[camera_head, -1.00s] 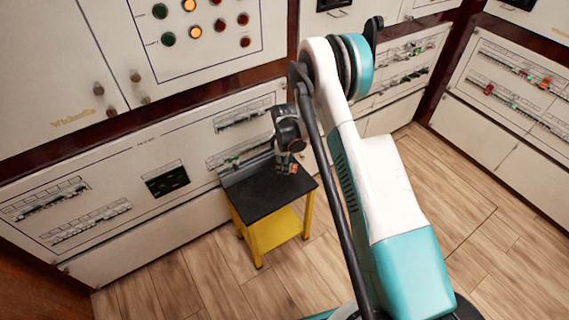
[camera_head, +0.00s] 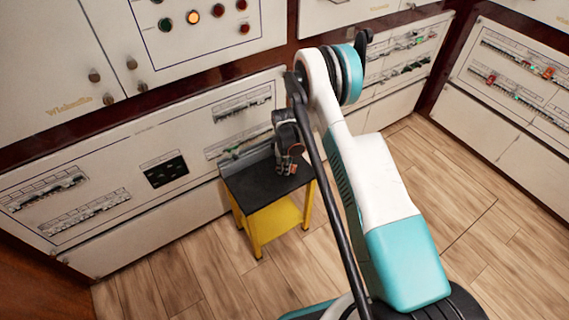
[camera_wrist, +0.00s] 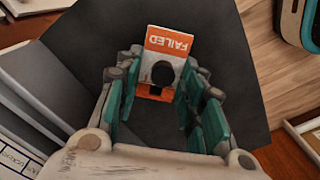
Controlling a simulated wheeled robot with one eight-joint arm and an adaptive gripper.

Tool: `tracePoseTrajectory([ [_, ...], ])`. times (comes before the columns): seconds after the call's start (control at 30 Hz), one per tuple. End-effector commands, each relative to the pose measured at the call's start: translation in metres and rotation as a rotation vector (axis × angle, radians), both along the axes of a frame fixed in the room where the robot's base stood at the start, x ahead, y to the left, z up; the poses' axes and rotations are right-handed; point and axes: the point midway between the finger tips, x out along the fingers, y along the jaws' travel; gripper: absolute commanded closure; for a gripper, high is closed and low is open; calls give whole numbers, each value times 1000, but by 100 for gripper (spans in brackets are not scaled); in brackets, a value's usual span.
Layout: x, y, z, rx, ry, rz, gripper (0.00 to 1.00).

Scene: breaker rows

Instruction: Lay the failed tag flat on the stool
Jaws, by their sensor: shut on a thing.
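The failed tag (camera_wrist: 168,42) is an orange and white card with a dark round hole and the word FAILED. In the wrist view it sits between the fingertips of my gripper (camera_wrist: 161,76), which is shut on it. The stool has a black top (camera_wrist: 75,55) that fills the background behind the tag. In the head view the stool (camera_head: 243,188) has yellow legs and a yellow lower shelf. My gripper (camera_head: 287,166) is over the right part of its top. The tag cannot be made out clearly in the head view. I cannot tell whether the tag touches the top.
The breaker cabinet (camera_head: 100,215) stands right behind the stool, with rows of breakers and a dark socket panel (camera_head: 164,171). Another breaker cabinet (camera_head: 515,85) is at the right. The wooden floor (camera_head: 180,280) in front of the stool is clear.

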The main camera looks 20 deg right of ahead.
Motion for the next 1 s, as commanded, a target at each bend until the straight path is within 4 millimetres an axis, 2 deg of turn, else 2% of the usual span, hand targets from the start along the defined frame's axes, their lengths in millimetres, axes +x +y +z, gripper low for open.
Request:
tracePoseTrajectory([
  [0.47,0,0,-4,0,0,0,77],
  [0.5,0,0,-4,0,0,0,62],
  [0.6,0,0,-4,0,0,0,41],
  [1.0,0,0,0,0,0,0,41],
])
